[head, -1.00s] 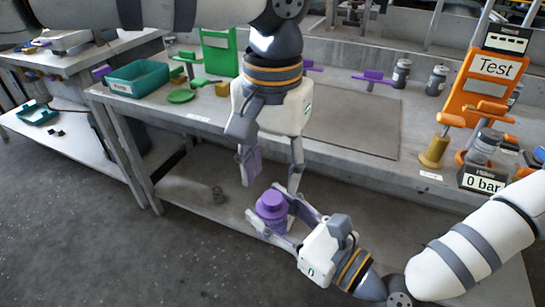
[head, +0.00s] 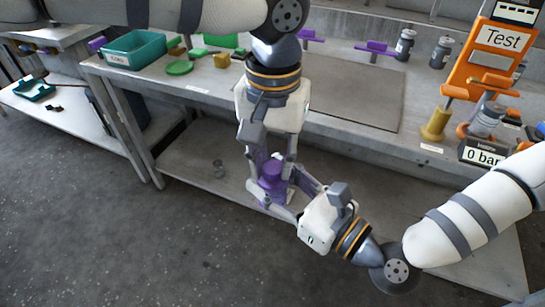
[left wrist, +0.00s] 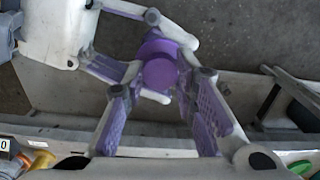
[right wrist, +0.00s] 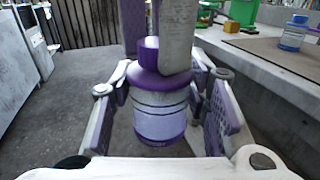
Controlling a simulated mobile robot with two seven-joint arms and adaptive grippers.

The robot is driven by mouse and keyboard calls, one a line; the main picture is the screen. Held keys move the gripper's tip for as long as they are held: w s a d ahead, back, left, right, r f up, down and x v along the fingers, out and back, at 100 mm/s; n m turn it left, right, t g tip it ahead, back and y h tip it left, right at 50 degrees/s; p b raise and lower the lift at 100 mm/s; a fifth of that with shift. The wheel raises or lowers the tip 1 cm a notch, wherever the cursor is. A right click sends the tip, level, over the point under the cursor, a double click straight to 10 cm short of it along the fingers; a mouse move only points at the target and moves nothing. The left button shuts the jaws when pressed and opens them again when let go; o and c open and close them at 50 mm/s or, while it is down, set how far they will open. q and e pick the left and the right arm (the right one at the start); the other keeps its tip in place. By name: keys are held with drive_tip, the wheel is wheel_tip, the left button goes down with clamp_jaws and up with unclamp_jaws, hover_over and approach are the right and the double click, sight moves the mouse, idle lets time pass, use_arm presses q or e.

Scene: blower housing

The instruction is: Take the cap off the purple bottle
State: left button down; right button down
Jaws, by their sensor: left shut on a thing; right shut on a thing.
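The purple bottle (right wrist: 160,118) has a pale banded body with a purple shoulder and base. It stands upright in the air in front of the bench, between the fingers of my right gripper (head: 272,205), which is shut on its body. The purple cap (right wrist: 148,52) is on top of the bottle. My left gripper (head: 270,165) points down from above and is shut on the cap, with one finger on each side of it. In the left wrist view the cap (left wrist: 158,72) shows as a round purple disc. The fingers partly hide the cap in the head view.
The bench (head: 330,125) behind carries a grey mat (head: 355,92), a teal bin (head: 135,50), a green disc (head: 179,67), two grey bottles (head: 440,52) and an orange Test stand (head: 495,45). A lower shelf (head: 200,170) is below. Open floor lies in front.

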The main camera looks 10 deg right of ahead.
use_arm(q)
drive_tip(key=shift+n, duration=1.2)
drive_tip(key=c, duration=1.3)
unclamp_jaws()
wheel_tip(320, 180, up, 5)
drive_tip(key=shift+f, duration=0.1)
drive_tip(key=shift+c, duration=0.2)
wheel_tip(320, 180, up, 3)
drive_tip(key=m, duration=0.3)
drive_tip(key=shift+f, duration=0.15)
drive_tip(key=shift+m, duration=0.3)
wheel_tip(320, 180, down, 8)
drive_tip(key=shift+r, duration=0.25)
